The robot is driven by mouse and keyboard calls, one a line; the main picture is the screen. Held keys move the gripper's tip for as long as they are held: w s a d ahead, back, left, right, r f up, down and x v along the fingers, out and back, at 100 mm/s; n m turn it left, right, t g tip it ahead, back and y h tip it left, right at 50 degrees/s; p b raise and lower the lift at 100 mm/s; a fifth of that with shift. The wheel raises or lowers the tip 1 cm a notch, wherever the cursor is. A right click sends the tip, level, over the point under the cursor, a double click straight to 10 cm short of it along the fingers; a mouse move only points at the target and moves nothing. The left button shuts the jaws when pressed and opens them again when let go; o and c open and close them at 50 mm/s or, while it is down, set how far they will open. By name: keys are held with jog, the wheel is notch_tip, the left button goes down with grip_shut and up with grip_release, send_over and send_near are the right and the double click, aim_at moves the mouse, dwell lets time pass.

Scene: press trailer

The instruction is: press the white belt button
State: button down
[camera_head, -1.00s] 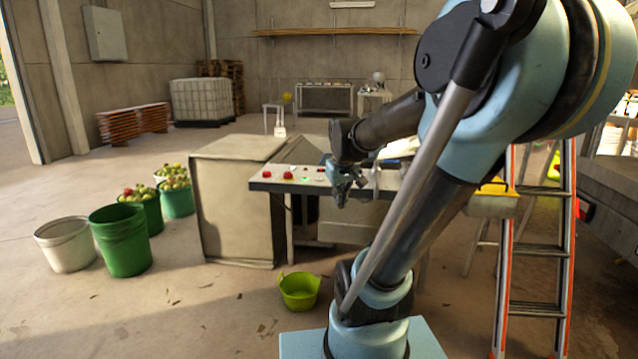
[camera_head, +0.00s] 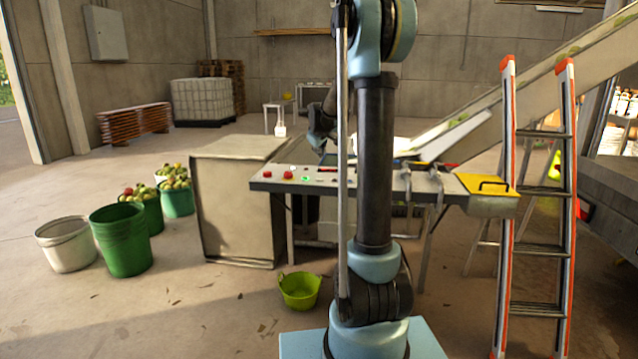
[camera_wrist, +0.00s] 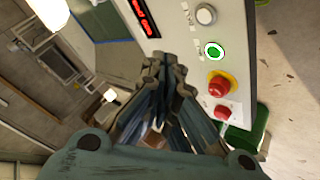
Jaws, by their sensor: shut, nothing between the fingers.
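The white button (camera_wrist: 206,15) is a round knob on the pale control panel (camera_wrist: 235,60), near the top of the wrist view. It stands in a row with a lit green-ringed button (camera_wrist: 214,51), a red mushroom button (camera_wrist: 220,85) on a yellow base and another red button (camera_wrist: 221,112). The label beside the white button is too small to read. My gripper (camera_wrist: 168,68) is shut and empty, with its tips to the lower left of the white button in that view, apart from it. In the head view my arm mostly hides the gripper.
A red digital display (camera_wrist: 146,15) sits beside the buttons. In the head view the panel's table (camera_head: 262,186) has a beige box (camera_head: 235,210) at its left and a stepladder (camera_head: 508,200) at its right. A green tub (camera_head: 300,290) lies on the floor in front.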

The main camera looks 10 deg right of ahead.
aim_at(320, 179)
jog(key=shift+w+a+f, duration=0.1)
jog(key=shift+w+f, duration=0.05)
jog(key=shift+w, duration=0.95)
jog(key=shift+f, duration=4.35)
